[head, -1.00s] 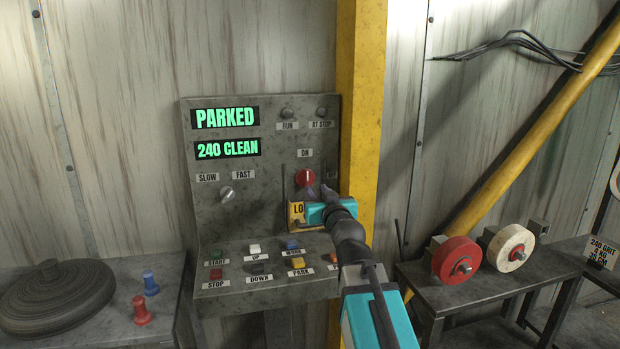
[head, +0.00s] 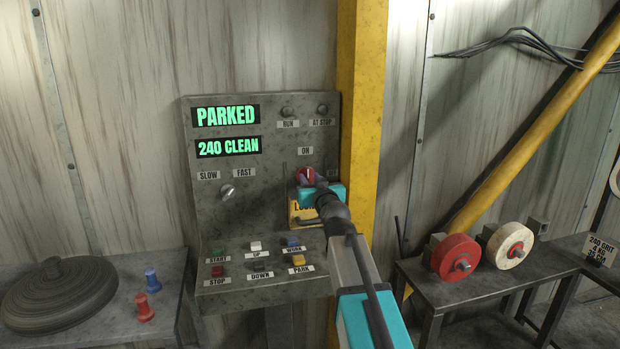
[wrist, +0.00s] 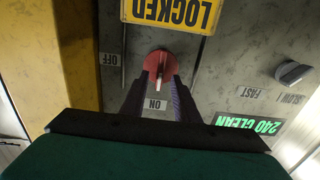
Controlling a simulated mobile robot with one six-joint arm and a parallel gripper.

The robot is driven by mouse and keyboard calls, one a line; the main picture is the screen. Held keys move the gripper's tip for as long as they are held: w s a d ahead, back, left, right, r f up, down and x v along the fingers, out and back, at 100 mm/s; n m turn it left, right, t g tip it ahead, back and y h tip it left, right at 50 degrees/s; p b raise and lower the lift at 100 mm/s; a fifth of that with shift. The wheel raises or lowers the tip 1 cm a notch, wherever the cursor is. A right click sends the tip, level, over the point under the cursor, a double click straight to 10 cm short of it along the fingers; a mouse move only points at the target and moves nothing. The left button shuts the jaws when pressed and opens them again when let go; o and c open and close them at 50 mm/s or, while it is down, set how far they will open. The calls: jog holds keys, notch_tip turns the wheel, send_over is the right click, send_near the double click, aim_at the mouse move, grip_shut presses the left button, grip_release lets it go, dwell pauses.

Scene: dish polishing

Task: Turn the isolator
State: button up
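The isolator is a red round knob with a white pointer mark on the grey control panel. It shows in the head view (head: 305,176) and the wrist view (wrist: 157,62). Its pointer is toward the ON label (head: 305,150). My gripper (head: 318,183) is right at the knob, reaching in from the lower right. In the wrist view, which is upside down, my two dark fingers (wrist: 160,84) stand on either side of the knob's grip, with a gap between them. I cannot tell whether they touch it. The OFF label (wrist: 110,59) is to one side.
A yellow LOCKED plate (wrist: 172,12) is just below the knob. A yellow post (head: 361,120) stands close to the right. The speed knob (head: 227,191) is to the left, and several push buttons (head: 255,246) line the ledge below. The screen (head: 226,116) reads PARKED.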

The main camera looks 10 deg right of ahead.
jog(key=shift+w, duration=0.75)
grip_shut()
